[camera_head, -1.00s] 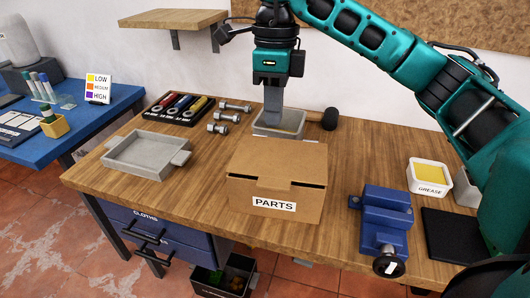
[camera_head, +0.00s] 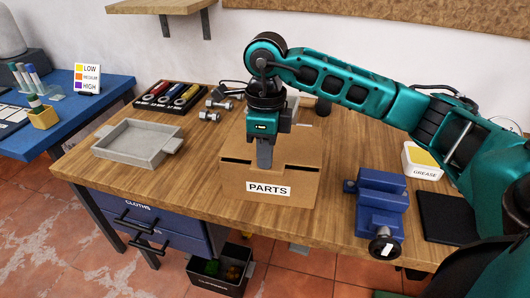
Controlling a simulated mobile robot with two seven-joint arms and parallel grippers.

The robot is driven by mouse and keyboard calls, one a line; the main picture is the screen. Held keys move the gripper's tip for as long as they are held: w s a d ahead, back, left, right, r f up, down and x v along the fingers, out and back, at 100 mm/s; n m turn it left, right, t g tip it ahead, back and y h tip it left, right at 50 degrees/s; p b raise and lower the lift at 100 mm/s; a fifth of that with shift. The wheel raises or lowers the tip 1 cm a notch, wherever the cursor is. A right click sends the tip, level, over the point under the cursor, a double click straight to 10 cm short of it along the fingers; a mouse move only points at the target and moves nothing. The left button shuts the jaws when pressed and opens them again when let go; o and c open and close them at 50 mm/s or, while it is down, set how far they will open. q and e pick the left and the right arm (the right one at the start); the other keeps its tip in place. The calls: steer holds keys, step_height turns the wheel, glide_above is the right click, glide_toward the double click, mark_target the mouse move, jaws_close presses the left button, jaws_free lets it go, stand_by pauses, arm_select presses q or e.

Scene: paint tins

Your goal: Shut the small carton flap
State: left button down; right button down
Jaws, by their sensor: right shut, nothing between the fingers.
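The brown cardboard carton (camera_head: 301,190) stands on the wooden bench, with a white PARTS label on its front. Its top panel looks folded down nearly flat, and dark slots show at the left and right of its front edge. My right gripper (camera_head: 264,166) points straight down, shut and empty, with its fingertips at the front middle of the carton's top. I cannot tell whether they press on the cardboard. The arm and gripper hide part of the top. My left gripper is not in view.
A blue vise (camera_head: 381,205) and a grease tub (camera_head: 422,160) stand to the right. Bare bench lies between tray and carton.

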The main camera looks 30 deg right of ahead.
steer(key=shift+s+a+f+b, duration=0.1)
steer(key=shift+f+b, duration=0.55)
steer(key=shift+f, duration=0.05)
steer(key=shift+r, duration=0.15)
steer(key=shift+r+p, duration=0.75)
steer(key=shift+r, duration=0.2)
step_height(320, 180, up, 4)
steer(key=p, duration=0.3)
steer(key=shift+r, duration=0.1)
step_height(320, 180, up, 9)
steer(key=shift+r, duration=0.15)
